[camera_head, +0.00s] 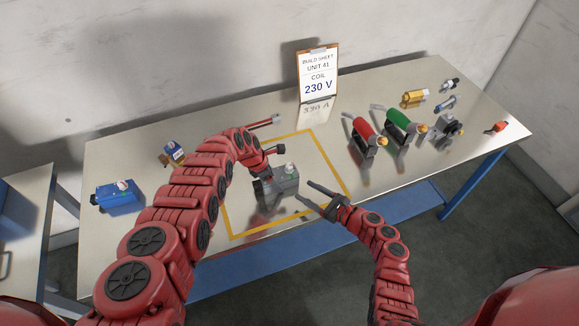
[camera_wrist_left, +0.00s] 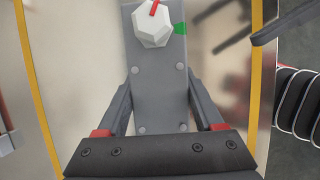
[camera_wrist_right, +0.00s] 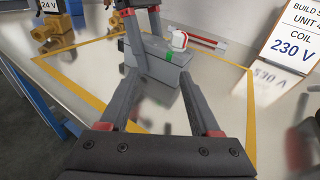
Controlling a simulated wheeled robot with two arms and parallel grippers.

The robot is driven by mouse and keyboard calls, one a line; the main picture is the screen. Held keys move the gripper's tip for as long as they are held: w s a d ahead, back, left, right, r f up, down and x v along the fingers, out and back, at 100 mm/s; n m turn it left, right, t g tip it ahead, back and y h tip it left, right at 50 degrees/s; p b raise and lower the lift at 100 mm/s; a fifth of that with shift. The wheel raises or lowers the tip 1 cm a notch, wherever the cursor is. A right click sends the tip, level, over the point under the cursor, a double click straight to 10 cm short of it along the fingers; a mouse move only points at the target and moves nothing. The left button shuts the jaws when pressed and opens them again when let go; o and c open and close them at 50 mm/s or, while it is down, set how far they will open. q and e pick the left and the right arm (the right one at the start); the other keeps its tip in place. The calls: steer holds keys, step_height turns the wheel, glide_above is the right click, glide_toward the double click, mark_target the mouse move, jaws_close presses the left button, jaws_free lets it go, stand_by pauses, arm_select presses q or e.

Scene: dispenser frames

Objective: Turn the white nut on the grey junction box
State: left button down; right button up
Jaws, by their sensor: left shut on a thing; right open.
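The grey junction box (camera_head: 287,184) stands inside the yellow outline on the table. Its faceted white nut (camera_head: 290,168) is on top and carries a red mark, clear in the left wrist view (camera_wrist_left: 153,25). A green mark (camera_wrist_left: 180,28) on the box lies right of the nut there, away from the red mark. My left gripper (camera_wrist_left: 160,88) is shut on the box, with one finger on each side of its body. My right gripper (camera_head: 308,192) is open and empty, to the right of the box; its fingers point toward it. The right wrist view also shows the nut (camera_wrist_right: 179,39).
A blue box (camera_head: 118,197) and a small dark-blue part (camera_head: 173,153) are at the left. Red (camera_head: 365,135) and green (camera_head: 402,124) coils stand at the right, with brass and grey parts beyond. A build sheet (camera_head: 318,74) stands at the back.

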mark_target(292, 169)
steer(key=shift+s+d+r+m+t+h, duration=0.15)
steer(key=shift+d+r+m+t, duration=0.2)
steer(key=shift+r+m+t, duration=0.2)
steer(key=shift+s+d+r+m+t+h, duration=0.15)
steer(key=shift+d+r+m+t, duration=0.25)
steer(key=shift+t, duration=0.25)
steer(key=shift+w+r+m, duration=0.15)
steer(key=shift+r+m, duration=0.05)
steer(key=shift+m, duration=0.05)
steer(key=shift+w+t, duration=0.3)
steer(key=x, duration=1.1)
steer(key=shift+a+f, duration=0.1)
steer(key=shift+a, duration=0.05)
jaws_close()
